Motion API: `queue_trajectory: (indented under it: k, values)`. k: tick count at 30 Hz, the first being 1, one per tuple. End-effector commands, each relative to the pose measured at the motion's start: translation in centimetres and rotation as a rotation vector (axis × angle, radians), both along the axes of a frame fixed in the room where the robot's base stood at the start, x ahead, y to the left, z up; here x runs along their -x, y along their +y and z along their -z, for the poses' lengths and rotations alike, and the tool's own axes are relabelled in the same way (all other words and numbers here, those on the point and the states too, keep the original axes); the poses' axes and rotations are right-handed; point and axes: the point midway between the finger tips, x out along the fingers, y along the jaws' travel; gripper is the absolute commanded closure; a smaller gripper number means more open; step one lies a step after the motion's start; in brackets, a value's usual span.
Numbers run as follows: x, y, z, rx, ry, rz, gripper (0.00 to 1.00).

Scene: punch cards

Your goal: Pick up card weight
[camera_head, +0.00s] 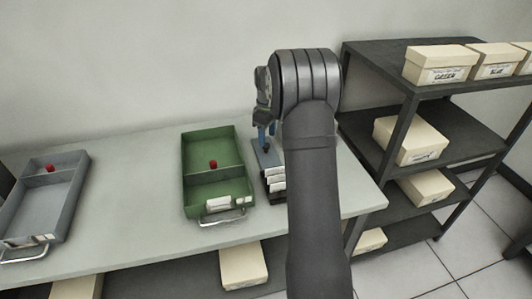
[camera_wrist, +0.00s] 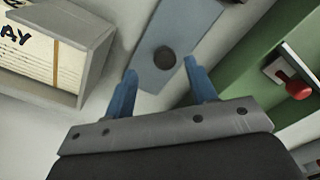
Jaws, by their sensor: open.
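The card weight appears to be a flat blue-grey plate with a dark round knob; it lies on the table beside the green tray. In the wrist view the plate (camera_wrist: 183,22) and its knob (camera_wrist: 164,57) show ahead of the fingers. In the head view the plate (camera_head: 268,159) is small and partly hidden by my arm. My gripper (camera_wrist: 158,80) is open and empty, its blue fingers apart, with the knob in line with the gap. In the head view my gripper (camera_head: 264,132) is above the plate.
The green tray (camera_head: 188,175), with a red knob (camera_head: 213,164), stands to the left. A grey tray (camera_head: 72,195) is at the far left. A holder of cards (camera_head: 275,185) is in front of the plate. A dark shelf (camera_head: 385,115) with cream boxes stands right. Table between trays is clear.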

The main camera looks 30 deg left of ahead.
Motion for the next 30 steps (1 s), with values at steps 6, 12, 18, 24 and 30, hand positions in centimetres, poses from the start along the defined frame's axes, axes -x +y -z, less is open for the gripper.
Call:
queue_trajectory:
  k: [6,12,18,24,30]
  values:
    - [0.7,0.1,3.4,0.002,0.003,0.0,0.48]
    - [0.7,0.1,4.7,0.0,0.0,0.0,0.48]
    - [0.6,0.1,4.6,-0.001,-0.001,0.0,0.52]
    - [0.6,0.1,4.6,-0.001,-0.001,0.0,0.92]
    - [0.6,0.2,4.5,-0.002,-0.002,0.0,1.0]
